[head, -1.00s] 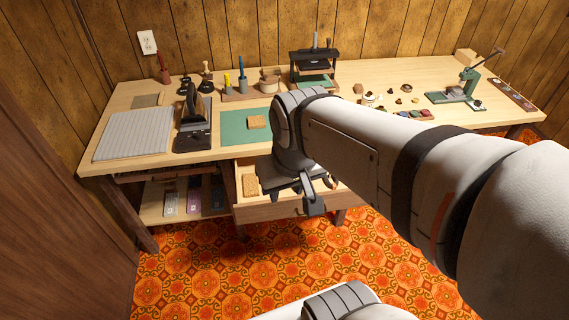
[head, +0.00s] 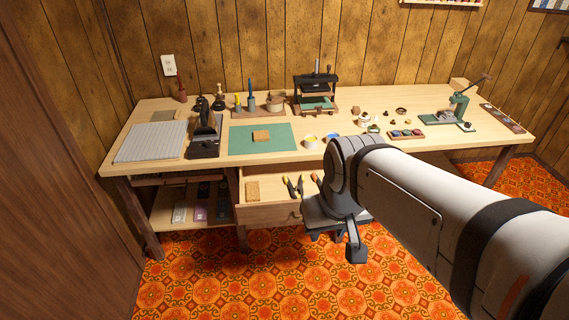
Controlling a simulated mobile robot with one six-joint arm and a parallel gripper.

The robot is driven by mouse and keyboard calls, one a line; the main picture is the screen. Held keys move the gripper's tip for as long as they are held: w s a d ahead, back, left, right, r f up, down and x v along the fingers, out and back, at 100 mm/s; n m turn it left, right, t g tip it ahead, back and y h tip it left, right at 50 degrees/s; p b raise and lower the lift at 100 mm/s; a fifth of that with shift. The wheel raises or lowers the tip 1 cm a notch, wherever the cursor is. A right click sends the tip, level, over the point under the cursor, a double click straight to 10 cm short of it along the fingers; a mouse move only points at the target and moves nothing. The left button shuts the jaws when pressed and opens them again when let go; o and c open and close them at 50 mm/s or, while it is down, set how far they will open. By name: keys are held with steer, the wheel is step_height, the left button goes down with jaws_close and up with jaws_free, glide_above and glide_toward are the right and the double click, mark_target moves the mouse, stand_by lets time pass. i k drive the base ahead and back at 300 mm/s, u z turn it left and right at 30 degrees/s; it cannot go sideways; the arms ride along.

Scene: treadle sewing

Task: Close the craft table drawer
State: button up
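The craft table (head: 400,148) has a light wood top, and its drawer (head: 266,213) is pulled out below the front edge. A tan block (head: 252,190) and pliers with yellow and black handles (head: 294,187) lie inside it. My gripper (head: 328,238) is outside, at the right end of the drawer front, low over the floor and pointing down. My arm hides the drawer's right end, so I cannot tell whether the gripper touches it.
A green mat (head: 275,145), a stamping tool (head: 205,140), a black press (head: 316,90) and a green hand press (head: 450,113) stand on the tabletop. A low shelf (head: 180,212) is left of the drawer. The orange patterned floor (head: 220,290) in front is clear.

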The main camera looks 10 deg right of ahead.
mark_target(276, 204)
steer(key=z, duration=0.05)
steer(key=i, duration=1)
steer(key=z, duration=0.05)
steer(key=k, duration=0.5)
